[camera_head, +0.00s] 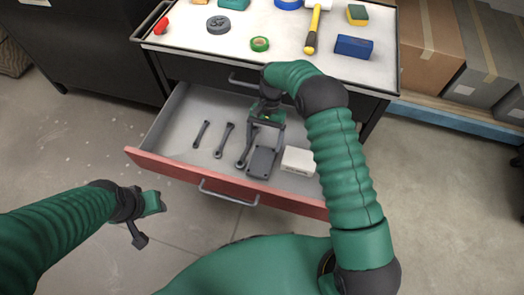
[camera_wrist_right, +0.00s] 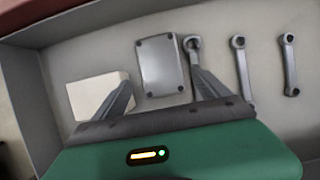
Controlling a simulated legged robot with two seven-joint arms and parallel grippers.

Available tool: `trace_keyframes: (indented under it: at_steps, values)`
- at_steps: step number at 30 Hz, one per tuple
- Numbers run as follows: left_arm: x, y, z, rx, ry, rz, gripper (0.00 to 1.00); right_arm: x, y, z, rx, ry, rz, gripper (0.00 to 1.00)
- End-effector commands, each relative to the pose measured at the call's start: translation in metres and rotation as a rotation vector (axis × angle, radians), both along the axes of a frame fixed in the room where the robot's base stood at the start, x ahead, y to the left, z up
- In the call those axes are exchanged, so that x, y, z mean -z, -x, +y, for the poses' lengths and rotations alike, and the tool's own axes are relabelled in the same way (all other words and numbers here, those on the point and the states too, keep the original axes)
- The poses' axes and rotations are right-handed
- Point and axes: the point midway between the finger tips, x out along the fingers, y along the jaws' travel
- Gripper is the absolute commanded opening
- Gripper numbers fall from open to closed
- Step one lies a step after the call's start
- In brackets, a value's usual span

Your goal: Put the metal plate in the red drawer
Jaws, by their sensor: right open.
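The red drawer (camera_head: 168,165) is pulled open below the workbench top, its grey tray showing. The metal plate (camera_head: 261,163) lies flat on the drawer floor, a dark grey rectangle with a fixing at each corner. It shows in the right wrist view (camera_wrist_right: 162,62) between my finger tips. My right gripper (camera_head: 262,140) is open and empty, pointing down into the drawer just behind and over the plate. I cannot tell whether a finger touches anything.
Several wrenches (camera_head: 201,134) lie left of the plate, one close beside it. A white box (camera_head: 298,160) is right of it. The bench top (camera_head: 190,40) holds a hammer (camera_head: 313,30), tape (camera_head: 260,44) and blocks. Cardboard boxes (camera_head: 430,45) stand at right.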

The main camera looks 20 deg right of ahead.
Motion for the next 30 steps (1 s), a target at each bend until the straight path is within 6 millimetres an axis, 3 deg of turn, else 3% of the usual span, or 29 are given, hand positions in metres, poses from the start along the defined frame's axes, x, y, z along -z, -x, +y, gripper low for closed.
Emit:
trace_keyframes:
  at_steps: [1,3,7,11,13,17,21,25,30]
  values:
    - [-0.010,0.000,0.000,0.000,0.000,0.000,0.41,-0.016,-0.005,-0.003,0.000,0.001,-0.003,0.85]
    - [-0.014,0.000,0.000,0.000,0.000,0.000,0.41,-0.028,-0.009,-0.006,0.000,0.000,-0.002,0.85]
    - [-0.017,0.000,0.000,0.000,0.000,0.000,0.41,-0.041,-0.014,-0.009,0.000,0.001,-0.001,0.85]
    - [-0.017,0.000,0.000,0.000,0.000,0.000,0.41,-0.055,-0.011,-0.011,-0.026,0.010,-0.036,0.85]
    - [-0.017,0.000,0.000,0.000,0.000,0.001,0.41,-0.071,-0.003,-0.013,-0.070,0.025,-0.094,0.85]
    - [-0.017,0.000,0.000,0.000,0.000,0.000,0.41,-0.109,0.037,-0.019,-0.216,0.075,-0.261,0.85]
    - [-0.016,0.000,0.000,0.000,0.000,0.000,0.41,-0.136,0.101,-0.027,-0.387,0.130,-0.435,0.85]
    - [-0.016,0.000,0.000,0.000,0.000,0.000,0.41,-0.143,0.153,-0.030,-0.511,0.167,-0.552,0.85]
    - [-0.016,0.000,0.000,0.000,0.000,0.000,0.41,-0.143,0.181,-0.031,-0.579,0.185,-0.610,0.85]
